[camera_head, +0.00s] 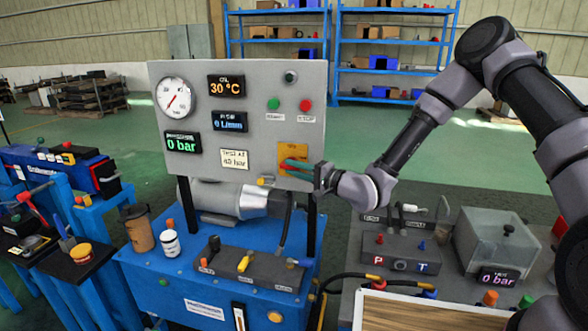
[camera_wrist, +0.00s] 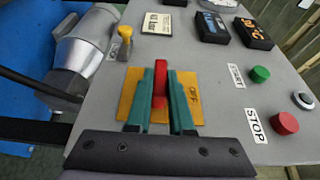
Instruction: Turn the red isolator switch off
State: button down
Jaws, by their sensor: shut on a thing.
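The red isolator switch handle (camera_wrist: 160,90) stands on a yellow plate (camera_wrist: 128,95) on the grey panel. In the wrist view the handle runs up the picture, and the word OFF is on the plate to its right. My gripper (camera_wrist: 161,85) is shut on the handle, with one green finger along each side. In the head view my gripper (camera_head: 296,164) reaches in from the right at the yellow plate (camera_head: 293,150), and the fingers mostly hide the handle. The handle's lower end is partly hidden in the wrist view.
The grey panel (camera_head: 243,95) also bears a green START button (camera_head: 273,104), a red STOP button (camera_head: 305,105), a gauge (camera_head: 174,97) and several displays. A yellow-handled valve (camera_wrist: 125,33) is close to the plate. A blue bench (camera_head: 150,290) is below.

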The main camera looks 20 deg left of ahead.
jog(key=shift+r+h, duration=0.1)
jog(key=shift+h, duration=0.2)
jog(key=h, duration=0.2)
jog(key=n+g+h, duration=0.1)
jog(key=shift+a+r+n+h, duration=0.1)
jog(key=shift+r+n+h, duration=0.2)
jog(key=shift+r+h, duration=0.1)
jog(key=h, duration=0.2)
jog(key=n+h, duration=0.1)
jog(key=h, duration=0.1)
jog(key=shift+a+r+g, duration=0.2)
jog(key=shift+a+g, duration=0.05)
jog(key=shift+g, duration=0.15)
jog(key=shift+s+a+n+h, duration=0.15)
jog(key=shift+n+h, duration=0.1)
jog(key=shift+h, duration=0.75)
jog(key=shift+w+a+n+h, duration=0.15)
jog(key=shift+n+h, duration=0.1)
jog(key=shift+h, duration=0.75)
jog(key=shift+a+r+n+h, duration=0.1)
jog(key=shift+n+h, duration=0.3)
jog(key=shift+h, duration=1.6)
jog(key=c, duration=0.8)
grip_release()
